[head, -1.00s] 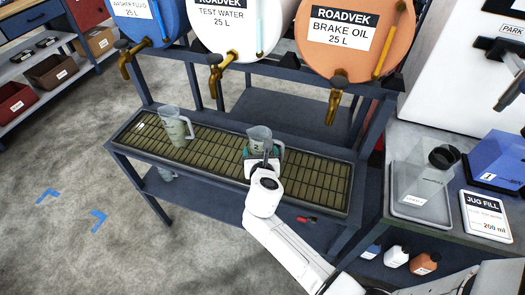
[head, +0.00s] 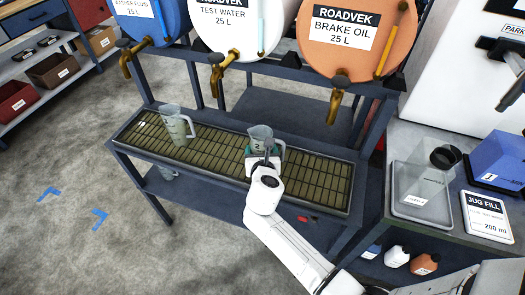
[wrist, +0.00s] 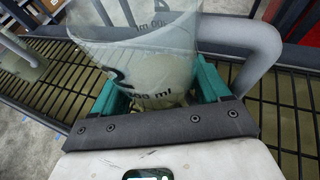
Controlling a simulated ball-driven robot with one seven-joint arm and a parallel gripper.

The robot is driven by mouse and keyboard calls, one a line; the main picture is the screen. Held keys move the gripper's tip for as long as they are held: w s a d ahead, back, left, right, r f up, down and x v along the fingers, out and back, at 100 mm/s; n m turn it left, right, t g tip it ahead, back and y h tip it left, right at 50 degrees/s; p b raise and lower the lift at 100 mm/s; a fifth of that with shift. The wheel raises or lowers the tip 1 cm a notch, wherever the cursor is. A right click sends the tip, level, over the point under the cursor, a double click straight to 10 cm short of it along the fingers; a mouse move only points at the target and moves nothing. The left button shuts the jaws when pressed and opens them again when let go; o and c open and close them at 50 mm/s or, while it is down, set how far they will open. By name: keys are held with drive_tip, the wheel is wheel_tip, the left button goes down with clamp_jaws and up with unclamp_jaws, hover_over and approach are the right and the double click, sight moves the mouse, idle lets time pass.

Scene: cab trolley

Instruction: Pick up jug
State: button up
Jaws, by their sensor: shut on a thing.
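A clear jug with printed ml marks (head: 261,134) stands over the grated drip tray (head: 212,149), below and between the test water and brake oil drums. My gripper (head: 262,152) is shut on this jug, and its body hides the jug's lower part in the head view. In the wrist view the teal fingers of my gripper (wrist: 165,88) sit on both sides of the jug (wrist: 150,65), with the jug's handle to the right. I cannot tell whether the jug's base touches the grate. A second clear jug (head: 173,124) stands on the grate to the left.
Drums of washer fluid (head: 148,22), test water (head: 237,30) and brake oil (head: 355,40) with brass taps hang above the tray. At right, a bench holds a clear container on a scale (head: 420,185), a jug fill sign (head: 486,215) and a blue bin (head: 497,160).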

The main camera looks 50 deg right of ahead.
sight(262, 148)
drive_tip(key=shift+r, duration=0.55)
wheel_tip(262, 148, up, 3)
drive_tip(key=shift+s+f+p, duration=0.1)
drive_tip(key=shift+f+p, duration=0.05)
drive_tip(key=shift+p, duration=0.2)
drive_tip(key=s+a+r, duration=0.3)
drive_tip(key=s+r, duration=0.6)
drive_tip(key=s, duration=0.4)
drive_tip(key=shift+a+p, duration=0.25)
drive_tip(key=shift+p, duration=0.05)
